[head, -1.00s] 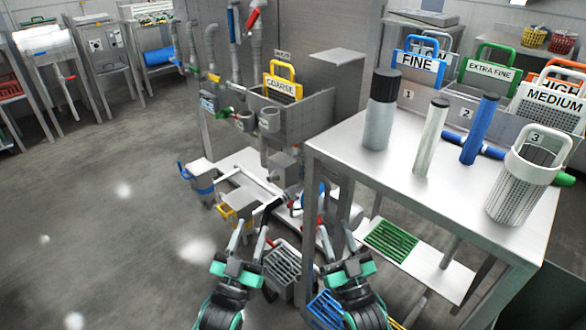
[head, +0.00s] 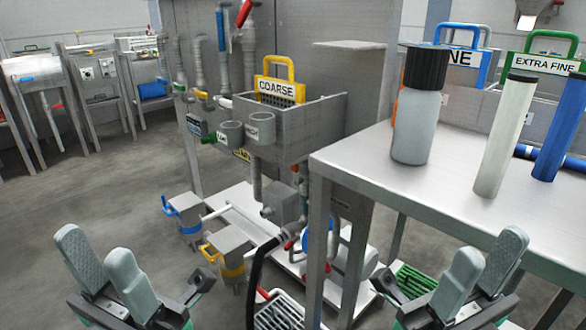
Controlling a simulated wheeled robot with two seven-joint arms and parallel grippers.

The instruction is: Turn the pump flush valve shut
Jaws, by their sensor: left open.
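A grey pump unit (head: 288,203) sits on a low white skid (head: 228,196) below the wash sink. A small red lever (head: 289,244) shows beside it, and another red handle (head: 263,293) is lower, near a black hose (head: 256,275). I cannot tell which of these is the pump flush valve, or how far it is turned. My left gripper (head: 94,248) is open and empty at the lower left, in front of the skid and apart from it. My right gripper (head: 487,250) is open and empty at the lower right, in front of the steel table.
The steel table (head: 345,160) stands at the right, its legs partly hiding the skid. A grey bottle (head: 417,125) stands on it. The sink (head: 310,125) holds a yellow-handled COARSE basket (head: 280,88). Two filter housings, blue-banded (head: 184,212) and yellow-banded (head: 228,250), stand by the skid. Floor at left is clear.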

